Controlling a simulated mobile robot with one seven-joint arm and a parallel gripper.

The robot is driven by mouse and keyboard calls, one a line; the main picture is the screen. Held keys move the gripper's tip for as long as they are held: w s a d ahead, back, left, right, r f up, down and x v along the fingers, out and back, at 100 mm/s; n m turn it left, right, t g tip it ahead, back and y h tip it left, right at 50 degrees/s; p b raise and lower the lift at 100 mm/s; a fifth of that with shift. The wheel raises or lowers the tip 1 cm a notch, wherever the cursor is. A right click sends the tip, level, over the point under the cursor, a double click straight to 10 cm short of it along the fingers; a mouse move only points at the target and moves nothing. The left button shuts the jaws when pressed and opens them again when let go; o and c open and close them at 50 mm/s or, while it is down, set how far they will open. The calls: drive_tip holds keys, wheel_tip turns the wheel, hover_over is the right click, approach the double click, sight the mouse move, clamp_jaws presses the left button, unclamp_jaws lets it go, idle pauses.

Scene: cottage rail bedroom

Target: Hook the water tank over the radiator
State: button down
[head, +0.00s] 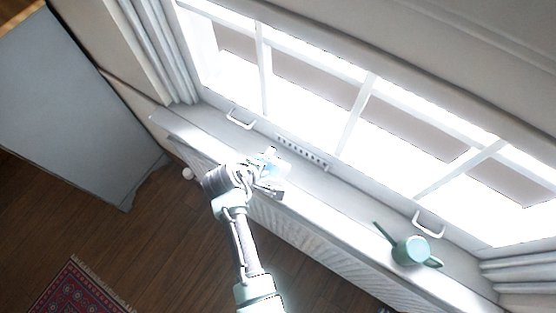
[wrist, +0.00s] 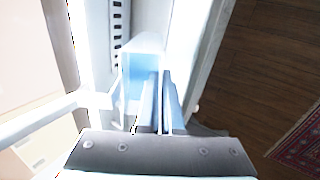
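The water tank is a pale blue and white hollow piece (wrist: 142,52), mostly washed out by glare. In the head view only a small light-blue patch of it (head: 270,166) shows at my gripper (head: 271,178). My gripper appears shut on it, with the tank standing out ahead of the grey gripper body in the wrist view; the exact finger contact is hard to see. The radiator has a ribbed or lattice front (head: 305,232) and runs below the white window sill. My gripper is over the sill's front edge, above the radiator's left part. Whether the tank touches the radiator cannot be told.
A green watering can (head: 410,251) stands on the sill at the right. A slotted vent (head: 302,152) and white window handles (head: 240,118) lie along the bright window. A grey-blue panel or cabinet (head: 75,95) stands at left. Wooden floor and a red rug (head: 80,290) lie below.

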drive_tip(key=s+a+p, duration=0.4)
drive_tip(key=s+a, duration=0.6)
drive_tip(key=s, duration=0.3)
drive_tip(key=shift+s, duration=0.3)
idle(0.3)
